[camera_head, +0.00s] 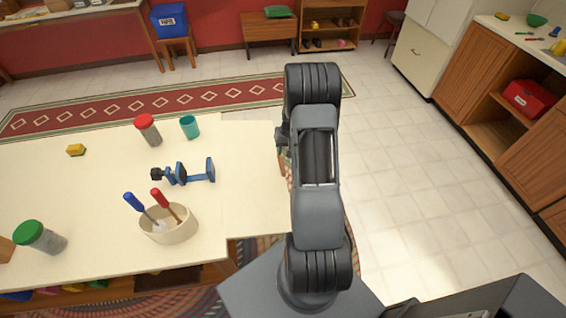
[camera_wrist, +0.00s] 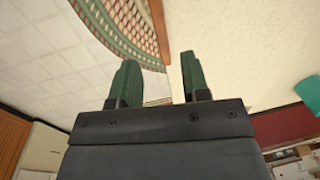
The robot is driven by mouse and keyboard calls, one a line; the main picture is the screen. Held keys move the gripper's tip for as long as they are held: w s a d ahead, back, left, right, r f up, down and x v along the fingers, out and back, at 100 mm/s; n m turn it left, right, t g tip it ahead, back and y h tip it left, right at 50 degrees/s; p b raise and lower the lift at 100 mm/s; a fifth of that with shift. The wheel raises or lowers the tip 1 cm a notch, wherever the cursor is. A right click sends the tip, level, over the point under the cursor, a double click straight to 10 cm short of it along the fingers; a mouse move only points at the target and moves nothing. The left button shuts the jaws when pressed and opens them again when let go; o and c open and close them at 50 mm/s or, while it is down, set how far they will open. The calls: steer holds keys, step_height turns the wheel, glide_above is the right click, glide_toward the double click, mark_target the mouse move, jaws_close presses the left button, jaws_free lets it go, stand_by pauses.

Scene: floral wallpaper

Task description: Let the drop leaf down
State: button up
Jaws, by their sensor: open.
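The drop leaf (camera_head: 258,190) is the cream panel at the right end of the cream table (camera_head: 90,215). It looks raised and about level with the tabletop. My arm hides part of its right edge. My gripper is mostly hidden by the arm in the head view, beside the leaf's outer edge. In the wrist view my gripper (camera_wrist: 161,78) has two green fingers, apart with nothing held between them. A cream surface (camera_wrist: 245,50) lies to the right of the fingers, with a brown wooden strip along its left side. I cannot tell whether a finger touches the leaf.
On the table stand a red-lidded jar (camera_head: 147,130), a teal cup (camera_head: 189,127), a blue clamp-like tool (camera_head: 185,174), a cream holder (camera_head: 170,226) with two handled tools, a green-lidded jar (camera_head: 40,238) and a yellow block (camera_head: 76,150). Tiled floor (camera_head: 420,200) right of my arm is clear.

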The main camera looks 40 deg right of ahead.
mark_target(283, 164)
steer(key=f, duration=0.5)
steer(key=a+f+p, duration=0.1)
steer(key=f, duration=0.2)
steer(key=shift+w+a+f, duration=0.1)
steer(key=shift+w+f, duration=0.2)
jaws_close()
